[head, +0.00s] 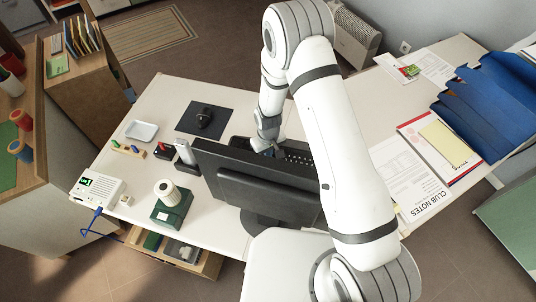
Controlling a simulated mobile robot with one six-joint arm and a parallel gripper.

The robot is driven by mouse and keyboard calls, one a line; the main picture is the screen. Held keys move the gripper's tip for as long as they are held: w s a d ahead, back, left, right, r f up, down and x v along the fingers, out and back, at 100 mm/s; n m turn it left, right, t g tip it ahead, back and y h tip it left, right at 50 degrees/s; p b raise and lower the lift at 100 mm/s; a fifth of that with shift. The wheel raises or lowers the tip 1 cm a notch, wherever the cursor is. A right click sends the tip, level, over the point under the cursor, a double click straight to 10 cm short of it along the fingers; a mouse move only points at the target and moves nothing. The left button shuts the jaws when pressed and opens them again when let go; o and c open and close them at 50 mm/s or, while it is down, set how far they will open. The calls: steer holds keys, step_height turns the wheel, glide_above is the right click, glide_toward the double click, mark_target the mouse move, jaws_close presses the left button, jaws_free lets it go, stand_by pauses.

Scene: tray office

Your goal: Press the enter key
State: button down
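A black keyboard (299,156) lies on the white desk, on the far side of the black monitor (262,184). Only a strip of its keys shows, because the monitor and my arm cover the rest. I cannot make out the enter key. My gripper (270,151) points down over the keyboard, just behind the monitor's top edge. Its fingertips are mostly hidden, so I cannot tell whether it is open or shut, or whether it touches a key.
A mouse (203,119) sits on a dark mat (190,126) left of the keyboard. A white box (98,190) and a green-based device (172,210) stand at the near left. Papers (408,176) and blue trays (491,105) lie at the right.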

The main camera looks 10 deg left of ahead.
steer(key=shift+s+d+f, duration=0.15)
steer(key=shift+s+f, duration=0.2)
steer(key=shift+f, duration=0.25)
step_height(320, 180, up, 15)
steer(key=shift+w, duration=0.25)
steer(key=shift+r, duration=0.1)
stand_by(0.7)
